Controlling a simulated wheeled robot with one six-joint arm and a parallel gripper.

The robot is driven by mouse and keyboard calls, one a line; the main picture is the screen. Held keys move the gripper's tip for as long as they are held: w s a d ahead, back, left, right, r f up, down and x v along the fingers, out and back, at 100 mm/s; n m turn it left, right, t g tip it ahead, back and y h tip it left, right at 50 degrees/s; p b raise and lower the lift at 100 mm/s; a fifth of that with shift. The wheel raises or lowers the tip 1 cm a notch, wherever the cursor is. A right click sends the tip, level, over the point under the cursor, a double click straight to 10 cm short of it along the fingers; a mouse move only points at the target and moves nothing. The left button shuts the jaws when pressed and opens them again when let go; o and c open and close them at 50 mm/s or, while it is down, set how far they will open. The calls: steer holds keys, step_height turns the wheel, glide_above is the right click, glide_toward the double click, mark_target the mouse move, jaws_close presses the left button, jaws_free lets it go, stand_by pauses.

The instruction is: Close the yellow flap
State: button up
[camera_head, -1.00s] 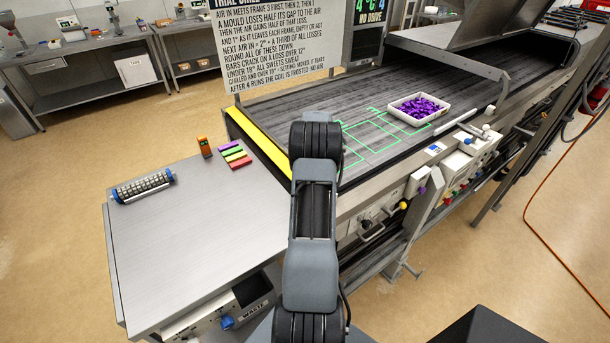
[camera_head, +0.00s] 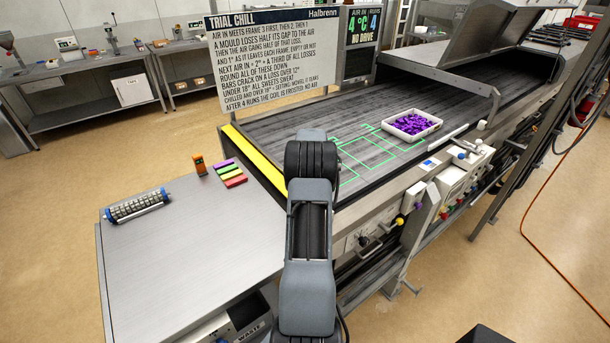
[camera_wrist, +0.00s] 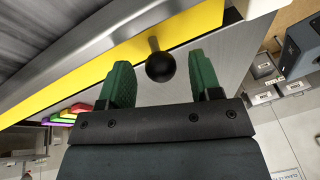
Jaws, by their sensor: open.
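The yellow flap (camera_head: 254,158) shows as a long strip along the left end of the dark belt. In the wrist view the yellow flap (camera_wrist: 90,92) crosses the upper left, and a black ball knob (camera_wrist: 160,67) on a short stem stands out beside its edge. My gripper (camera_wrist: 160,75) is open, with one green finger on each side of the knob. I see no clear contact between the fingers and the knob. In the head view my own arm hides the gripper, the knob and part of the flap.
A white tray of purple pieces (camera_head: 412,125) sits on the belt (camera_head: 300,125) near green outlines. Coloured bars (camera_head: 229,172), an orange device (camera_head: 199,164) and a blue-ended roller (camera_head: 137,206) lie on the metal table (camera_head: 180,245). A sign (camera_head: 287,60) stands behind.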

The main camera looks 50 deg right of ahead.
steer(key=b+v, duration=0.1)
steer(key=v, duration=1.1)
steer(key=shift+r, duration=0.35)
steer(key=shift+d, duration=0.1)
